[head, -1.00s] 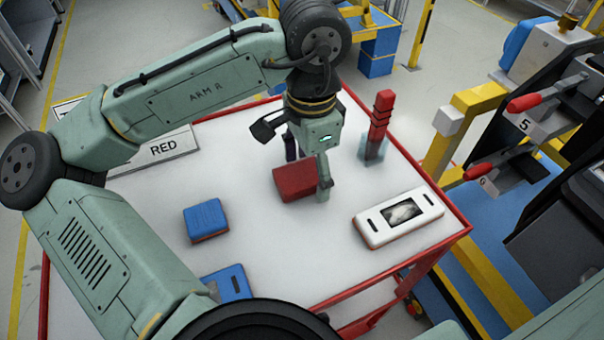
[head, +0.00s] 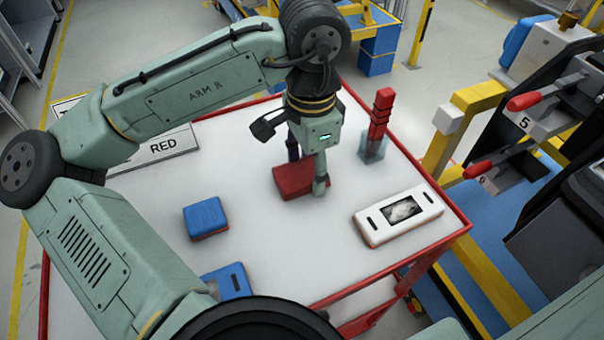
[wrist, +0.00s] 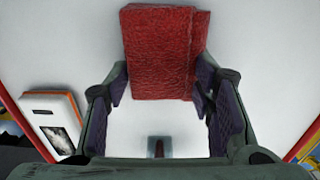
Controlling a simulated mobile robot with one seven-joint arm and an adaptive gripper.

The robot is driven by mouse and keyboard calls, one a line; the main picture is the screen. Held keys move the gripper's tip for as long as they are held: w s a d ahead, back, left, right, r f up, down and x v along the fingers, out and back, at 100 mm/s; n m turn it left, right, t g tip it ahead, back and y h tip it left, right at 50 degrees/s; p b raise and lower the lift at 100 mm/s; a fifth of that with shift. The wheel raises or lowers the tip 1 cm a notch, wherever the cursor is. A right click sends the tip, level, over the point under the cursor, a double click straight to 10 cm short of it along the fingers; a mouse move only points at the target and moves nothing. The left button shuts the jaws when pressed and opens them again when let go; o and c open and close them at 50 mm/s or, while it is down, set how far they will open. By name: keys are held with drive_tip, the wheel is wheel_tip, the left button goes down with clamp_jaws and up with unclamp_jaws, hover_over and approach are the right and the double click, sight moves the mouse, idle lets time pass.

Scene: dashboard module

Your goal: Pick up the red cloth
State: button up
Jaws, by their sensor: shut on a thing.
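The red cloth (head: 292,184) is a thick, folded pad lying on the white table top in the head view. In the wrist view the cloth (wrist: 160,50) is a textured red block at the top middle. My gripper (head: 306,176) points down over the cloth, with one finger on each side of it. In the wrist view the fingers of my gripper (wrist: 160,88) press on the cloth's left and right edges, near its closer end. The cloth looks still down on the table. The far finger is partly hidden behind the cloth in the head view.
A white and orange device with a dark screen (head: 398,217) lies to the right. A red post in a clear holder (head: 377,125) stands behind right. A RED sign (head: 165,149) is at back left.

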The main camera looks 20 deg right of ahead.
sight(310, 170)
drive_tip(key=shift+r, duration=0.1)
drive_tip(key=shift+r, duration=0.55)
wheel_tip(310, 170, up, 2)
drive_tip(key=shift+r+b, duration=0.2)
drive_tip(key=shift+b, duration=0.3)
drive_tip(key=s+a, duration=0.1)
drive_tip(key=s, duration=0.4)
drive_tip(key=s+a+r+b, duration=0.1)
drive_tip(key=s, duration=0.4)
drive_tip(key=s+a+b, duration=0.1)
drive_tip(key=s, duration=0.4)
drive_tip(key=shift+s+a+r, duration=0.15)
drive_tip(key=shift+s+a, duration=0.15)
drive_tip(key=shift+a, duration=0.1)
drive_tip(key=o, duration=0.5)
drive_tip(key=c, duration=0.5)
